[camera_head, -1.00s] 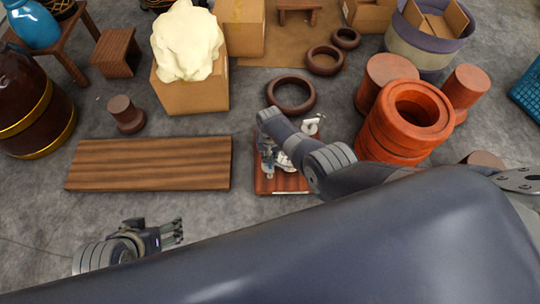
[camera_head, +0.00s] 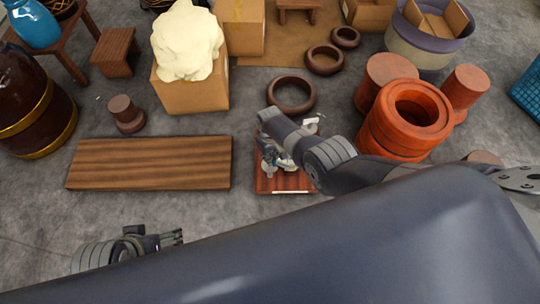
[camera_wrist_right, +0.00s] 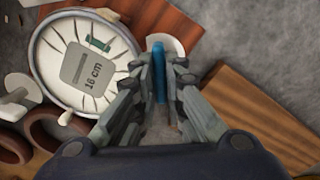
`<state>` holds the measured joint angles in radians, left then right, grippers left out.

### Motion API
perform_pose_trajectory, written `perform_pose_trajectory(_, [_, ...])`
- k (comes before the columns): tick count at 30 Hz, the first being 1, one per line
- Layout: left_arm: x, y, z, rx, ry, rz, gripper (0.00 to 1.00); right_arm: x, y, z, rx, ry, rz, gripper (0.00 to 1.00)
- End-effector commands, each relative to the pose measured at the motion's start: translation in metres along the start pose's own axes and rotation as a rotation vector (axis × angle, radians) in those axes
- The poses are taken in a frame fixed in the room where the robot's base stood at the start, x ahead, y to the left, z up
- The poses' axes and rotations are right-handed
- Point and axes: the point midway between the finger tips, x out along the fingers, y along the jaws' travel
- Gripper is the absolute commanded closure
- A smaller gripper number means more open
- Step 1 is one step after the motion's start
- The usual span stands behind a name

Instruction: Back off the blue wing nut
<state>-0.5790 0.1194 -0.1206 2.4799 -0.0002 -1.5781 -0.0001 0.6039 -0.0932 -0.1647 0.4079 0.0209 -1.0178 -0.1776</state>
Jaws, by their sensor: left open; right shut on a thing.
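The blue wing nut (camera_wrist_right: 158,72) shows as a narrow upright blue strip between my right fingertips in the right wrist view. My right gripper (camera_wrist_right: 160,66) is shut on it, and the fingers cover most of it. A round white drum piece with a "16 cm" label (camera_wrist_right: 88,72) lies just left of the fingers. In the head view my right gripper (camera_head: 268,160) is over the small reddish-brown board (camera_head: 284,184), and my arm hides much of what is there. My left gripper (camera_head: 176,238) is open and empty, low over the floor at the left.
A long brown plank (camera_head: 148,164) lies left of the board. A dark ring (camera_head: 291,94) lies behind it, and an orange-red hollow cylinder (camera_head: 405,118) stands to the right. A cardboard box (camera_head: 190,96) stands behind the plank. Grey floor is free in front of the plank.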

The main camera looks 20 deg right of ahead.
Motion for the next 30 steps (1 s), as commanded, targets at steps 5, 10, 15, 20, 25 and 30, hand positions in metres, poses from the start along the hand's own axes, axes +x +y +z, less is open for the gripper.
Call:
perform_pose_trajectory(5, [-0.0001, -0.0002, 0.0003, 0.0, -0.001, 0.0, 0.25, 0.0005, -0.0004, 0.0007, -0.012, -0.002, -0.001, 1.0])
perform_pose_trajectory(10, [-0.0001, -0.0003, 0.0004, 0.0, -0.001, -0.001, 0.25, 0.0005, -0.0004, 0.0007, -0.012, -0.002, 0.0, 1.0])
perform_pose_trajectory(15, [-0.0001, -0.0004, 0.0004, 0.0, -0.001, -0.001, 0.25, 0.0005, -0.0003, 0.0007, -0.012, -0.002, 0.0, 0.8])
perform_pose_trajectory(20, [-0.0001, -0.0004, 0.0004, 0.0, -0.001, -0.001, 0.25, 0.0004, -0.0003, 0.0005, -0.011, -0.001, 0.0, 0.69])
perform_pose_trajectory(25, [-0.0001, -0.0004, 0.0006, 0.0, -0.001, -0.001, 0.25, 0.0002, -0.0002, 0.0003, -0.011, -0.001, 0.0, 0.69])
perform_pose_trajectory(30, [0.0002, -0.0005, 0.001, 0.001, -0.002, -0.001, 0.25, -0.0016, 0.0, -0.0004, -0.011, 0.001, 0.0, 0.69])
